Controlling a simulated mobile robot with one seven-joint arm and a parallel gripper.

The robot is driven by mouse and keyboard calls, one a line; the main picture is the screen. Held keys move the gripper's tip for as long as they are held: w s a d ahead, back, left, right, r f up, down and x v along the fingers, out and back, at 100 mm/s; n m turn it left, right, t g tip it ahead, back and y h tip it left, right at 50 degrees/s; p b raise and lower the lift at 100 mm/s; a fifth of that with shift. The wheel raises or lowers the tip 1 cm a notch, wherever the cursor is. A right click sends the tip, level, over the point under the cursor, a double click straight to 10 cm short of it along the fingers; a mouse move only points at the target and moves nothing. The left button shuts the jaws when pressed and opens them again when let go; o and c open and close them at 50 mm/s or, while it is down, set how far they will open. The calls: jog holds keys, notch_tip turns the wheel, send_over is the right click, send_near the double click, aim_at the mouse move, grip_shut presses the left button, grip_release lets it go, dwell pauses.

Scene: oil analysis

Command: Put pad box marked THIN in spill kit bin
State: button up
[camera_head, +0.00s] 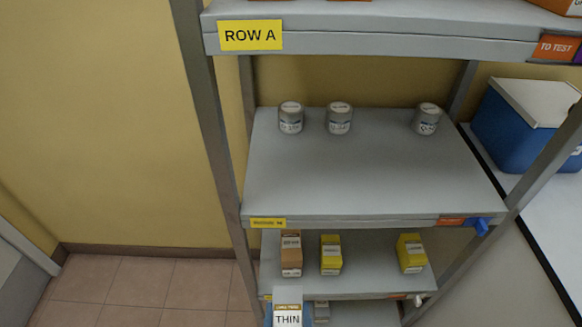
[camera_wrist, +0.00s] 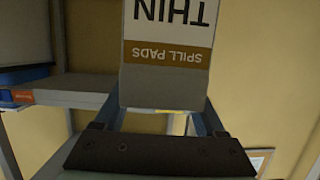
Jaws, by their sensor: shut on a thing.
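The pad box marked THIN (camera_wrist: 168,60) fills the upper middle of the wrist view, its label upside down, with "SPILL PADS" on a brown band. My gripper (camera_wrist: 160,118) is shut on it, with a blue-grey finger along each side. In the head view the THIN box (camera_head: 288,317) shows at the bottom edge, in front of the lower shelves, with blue finger parts beside it. The rest of the box is cut off by the frame. I cannot make out a spill kit bin in either view.
A grey rack marked ROW A (camera_head: 250,35) stands ahead. Its middle shelf (camera_head: 370,175) holds three grey cans; the shelf below holds a brown box (camera_head: 291,255) and two yellow boxes. A blue cooler (camera_head: 510,125) is at right. Tiled floor (camera_head: 130,290) at left is clear.

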jog(key=r+p, duration=0.7)
jog(key=shift+s+d+r+p, duration=0.2)
jog(key=shift+s+d+p, duration=0.1)
jog(key=shift+p, duration=0.05)
jog(key=shift+f, duration=0.1)
